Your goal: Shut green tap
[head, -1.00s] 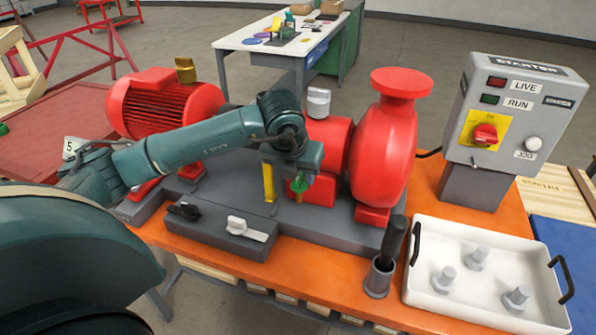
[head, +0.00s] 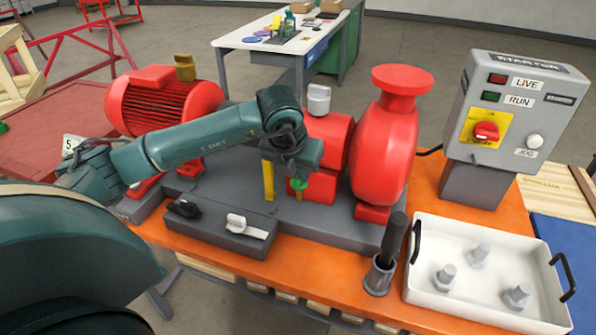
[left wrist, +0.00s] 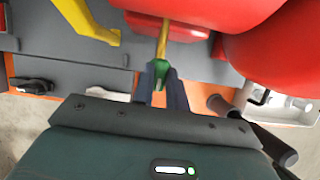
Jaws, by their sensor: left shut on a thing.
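The green tap (head: 299,184) sits at the front of the red pump body, low above the grey base. In the left wrist view the green tap (left wrist: 158,72) is on the end of a brass stem (left wrist: 162,42). My left gripper (head: 296,176) reaches it from above and in front. In the left wrist view the fingers of my left gripper (left wrist: 160,84) are closed on either side of the tap. The gripper hides part of the tap. My right gripper is not in view.
A grey box with a black handle (head: 184,208) and a white handle (head: 247,227) lies in front. A red pump casing (head: 385,150) stands right of the gripper, a yellow bracket (head: 268,181) left. A white tray (head: 482,311) and a grey starter box (head: 510,118) are farther right.

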